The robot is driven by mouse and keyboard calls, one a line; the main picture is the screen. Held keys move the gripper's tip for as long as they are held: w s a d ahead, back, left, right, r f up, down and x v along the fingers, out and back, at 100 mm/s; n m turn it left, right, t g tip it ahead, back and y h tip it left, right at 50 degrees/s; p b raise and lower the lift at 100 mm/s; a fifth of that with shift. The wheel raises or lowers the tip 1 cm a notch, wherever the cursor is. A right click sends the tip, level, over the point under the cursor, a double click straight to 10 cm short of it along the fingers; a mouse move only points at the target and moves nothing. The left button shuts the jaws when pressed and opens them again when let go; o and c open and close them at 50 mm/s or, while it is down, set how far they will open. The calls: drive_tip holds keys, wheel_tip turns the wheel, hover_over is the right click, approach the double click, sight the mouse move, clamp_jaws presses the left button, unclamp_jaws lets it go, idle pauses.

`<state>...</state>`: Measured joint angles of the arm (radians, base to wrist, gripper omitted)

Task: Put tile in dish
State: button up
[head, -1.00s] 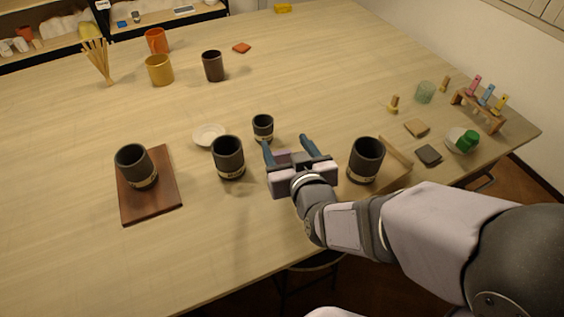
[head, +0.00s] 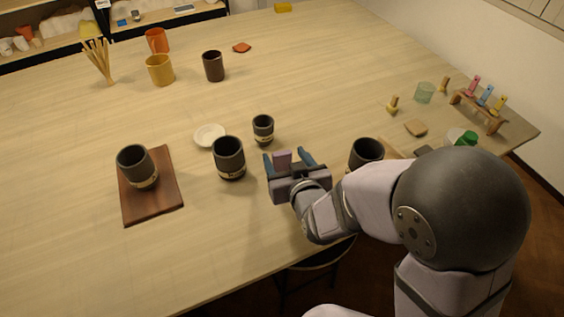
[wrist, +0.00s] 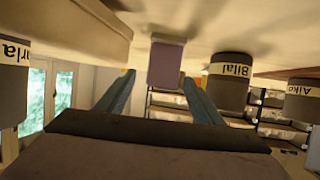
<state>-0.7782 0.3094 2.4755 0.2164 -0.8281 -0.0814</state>
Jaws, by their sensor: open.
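A purple, upright block that looks like the tile (head: 282,159) stands on the table between the fingers of my gripper (head: 286,160). The wrist view, with the table at its top, shows the tile (wrist: 166,64) between the two blue fingers (wrist: 160,95), with a gap on each side. My gripper is open and holds nothing. A small white dish (head: 209,135) lies to the left, behind a dark mug (head: 229,158), and looks empty. The tile's lower part is hidden by my gripper in the head view.
Dark labelled mugs stand close by: one on a brown board (head: 150,206), a small one (head: 263,128) behind my gripper, and one (head: 366,152) to the right, partly hidden by my arm. Tan tile (head: 416,128) and green-topped item (head: 466,138) lie far right. The front left table is clear.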

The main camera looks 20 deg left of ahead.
drive_tip(key=shift+w+a+f, duration=0.2)
drive_tip(key=shift+w, duration=0.1)
drive_tip(key=shift+p+x, duration=1.05)
drive_tip(key=shift+x, duration=1.55)
drive_tip(key=shift+s+a, duration=0.15)
drive_tip(key=shift+c, duration=0.2)
drive_tip(key=c, duration=1.3)
drive_tip(key=shift+o, duration=0.2)
drive_tip(key=shift+r, duration=0.15)
wheel_tip(320, 180, up, 10)
drive_tip(key=b, duration=0.1)
